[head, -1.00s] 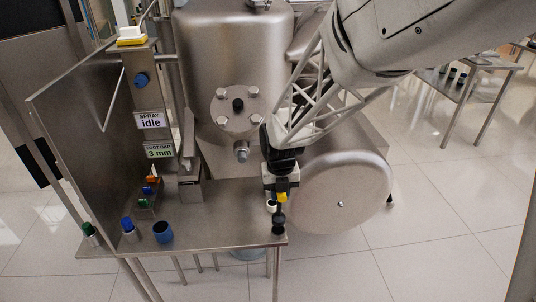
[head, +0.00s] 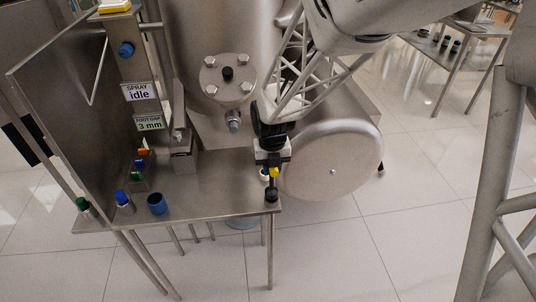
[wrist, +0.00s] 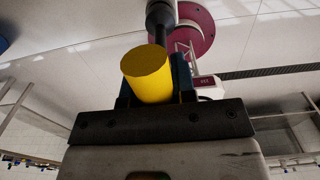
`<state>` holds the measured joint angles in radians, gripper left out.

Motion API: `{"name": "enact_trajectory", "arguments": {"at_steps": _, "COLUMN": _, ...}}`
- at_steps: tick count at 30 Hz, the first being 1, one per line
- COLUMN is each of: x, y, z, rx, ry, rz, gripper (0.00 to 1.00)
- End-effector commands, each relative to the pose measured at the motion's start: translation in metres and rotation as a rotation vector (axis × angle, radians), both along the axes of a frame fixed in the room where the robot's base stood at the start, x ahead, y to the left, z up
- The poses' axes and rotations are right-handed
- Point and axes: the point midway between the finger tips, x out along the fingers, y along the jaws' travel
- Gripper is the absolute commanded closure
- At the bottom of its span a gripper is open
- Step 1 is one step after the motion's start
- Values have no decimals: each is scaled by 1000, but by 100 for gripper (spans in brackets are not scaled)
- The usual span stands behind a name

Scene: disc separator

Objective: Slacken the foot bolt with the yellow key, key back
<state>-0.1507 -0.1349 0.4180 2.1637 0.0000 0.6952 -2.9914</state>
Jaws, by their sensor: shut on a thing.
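My gripper (head: 271,166) is shut on the yellow key (head: 274,173), above the front right corner of the steel table. In the wrist view the key's yellow cylinder (wrist: 147,75) sits between the dark fingers of my gripper (wrist: 154,84). A dark piece (head: 271,194) shows below the key in the head view; I cannot tell whether it is the key's end or a separate part on the table. The foot gap sign (head: 149,123) reads 3 mm. I cannot make out the foot bolt for certain.
The steel table (head: 215,195) carries a rack with orange, blue and green pieces (head: 140,165), a blue-topped piece (head: 122,198) and a blue cup (head: 157,203). A steel block (head: 183,160) stands behind. A large round cover (head: 333,165) is close right of my gripper. The table's middle is clear.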

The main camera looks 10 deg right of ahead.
Motion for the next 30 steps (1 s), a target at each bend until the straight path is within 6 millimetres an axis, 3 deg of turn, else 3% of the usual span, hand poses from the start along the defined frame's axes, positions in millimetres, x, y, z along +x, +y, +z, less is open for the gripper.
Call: {"name": "enact_trajectory", "arguments": {"at_steps": 30, "x": 0, "y": 0, "z": -14, "rx": 0, "ry": 1, "rz": 0, "gripper": 100}}
